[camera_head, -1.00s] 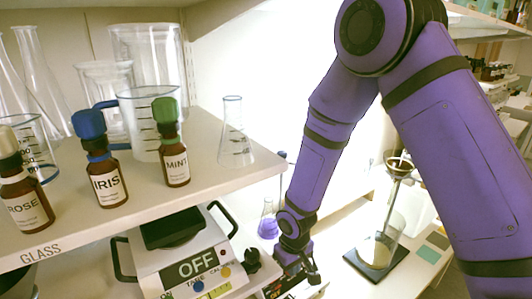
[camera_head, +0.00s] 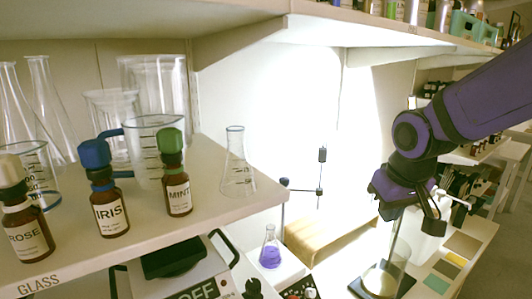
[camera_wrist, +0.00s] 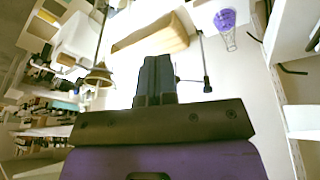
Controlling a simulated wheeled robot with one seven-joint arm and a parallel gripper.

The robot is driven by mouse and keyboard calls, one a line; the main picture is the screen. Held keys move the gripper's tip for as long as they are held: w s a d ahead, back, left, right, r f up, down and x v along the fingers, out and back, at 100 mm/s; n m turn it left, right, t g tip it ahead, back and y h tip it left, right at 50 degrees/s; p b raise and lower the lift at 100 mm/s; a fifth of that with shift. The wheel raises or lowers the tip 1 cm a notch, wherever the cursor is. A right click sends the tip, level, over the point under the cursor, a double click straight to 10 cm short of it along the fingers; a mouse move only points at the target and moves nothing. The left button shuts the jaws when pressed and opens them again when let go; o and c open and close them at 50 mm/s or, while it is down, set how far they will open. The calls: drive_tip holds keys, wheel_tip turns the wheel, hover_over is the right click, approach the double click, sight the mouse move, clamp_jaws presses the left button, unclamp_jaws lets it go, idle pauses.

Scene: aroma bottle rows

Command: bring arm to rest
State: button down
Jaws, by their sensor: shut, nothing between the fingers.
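My purple arm reaches in from the right in the head view. My gripper (camera_head: 412,217) hangs at the right, clear of the shelf, near the glass vessel on the dark stand. In the wrist view my gripper (camera_wrist: 156,62) has its two dark fingers together with nothing between them. The ROSE (camera_head: 27,235), IRIS (camera_head: 109,212) and MINT (camera_head: 178,194) bottles stand upright in a row on the GLASS shelf (camera_head: 75,262) at the left, apart from my gripper.
An empty flask (camera_head: 238,170) and several beakers stand on the shelf. A scale (camera_head: 185,280) sits below it. A flask of purple liquid (camera_head: 270,250) stands at lower centre. A tall glass vessel (camera_head: 396,258) is just below my gripper. An upper shelf (camera_head: 380,32) hangs overhead.

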drive_tip(key=s+d+r+m+t, duration=0.1)
drive_tip(key=s+d+r, duration=0.2)
drive_tip(key=s, duration=0.4)
drive_tip(key=s+d+r+m, duration=0.1)
drive_tip(key=s+d+r, duration=0.2)
drive_tip(key=s+r, duration=0.3)
drive_tip(key=shift+s+d+t, duration=0.3)
drive_tip(key=shift+s+t, duration=0.1)
drive_tip(key=shift+s, duration=0.65)
